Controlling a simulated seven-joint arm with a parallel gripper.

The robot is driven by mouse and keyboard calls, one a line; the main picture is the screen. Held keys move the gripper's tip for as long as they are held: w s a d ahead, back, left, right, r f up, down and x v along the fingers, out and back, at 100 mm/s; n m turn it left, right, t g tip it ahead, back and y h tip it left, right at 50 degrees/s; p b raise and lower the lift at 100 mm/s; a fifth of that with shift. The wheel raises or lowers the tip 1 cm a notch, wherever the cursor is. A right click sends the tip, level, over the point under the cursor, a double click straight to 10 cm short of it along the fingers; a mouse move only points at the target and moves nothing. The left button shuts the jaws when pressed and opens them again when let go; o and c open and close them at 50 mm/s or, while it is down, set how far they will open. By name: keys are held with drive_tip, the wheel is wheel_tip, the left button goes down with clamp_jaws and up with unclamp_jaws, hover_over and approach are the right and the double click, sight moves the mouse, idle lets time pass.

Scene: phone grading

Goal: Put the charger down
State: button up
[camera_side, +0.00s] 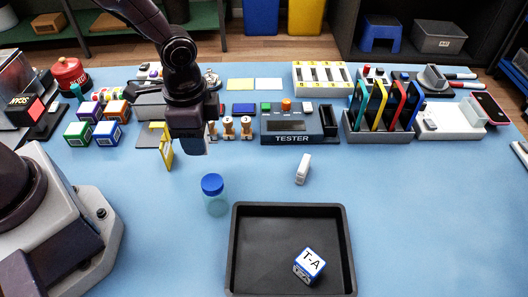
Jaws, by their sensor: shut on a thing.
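My gripper (188,145) is at the left centre, pointing down above the blue table, in front of the row of stamps. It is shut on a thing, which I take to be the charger. The hand hides most of it, so its shape and its gap to the table cannot be told. A yellow frame-like piece (165,148) shows just left of the gripper; whether it touches the gripper is unclear.
A black tray (240,245) at the front holds a "T-A" cube (309,265). The tester (291,138) and a slotted rack (380,135) line the back. The right front table is clear.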

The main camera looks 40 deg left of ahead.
drive_tip(key=w+d+f, duration=0.2)
drive_tip(key=w+f, duration=0.1)
drive_tip(key=w, duration=0.3)
hover_over(253, 165)
wheel_tip(253, 165, down, 5)
drive_tip(key=shift+s+f, duration=0.15)
drive_tip(key=shift+w+f, duration=0.2)
drive_tip(key=shift+f, duration=1.45)
drive_tip(key=shift+f, duration=0.2)
drive_tip(key=o, duration=1)
drive_tip(key=shift+c, duration=0.2)
drive_tip(key=shift+r, duration=0.1)
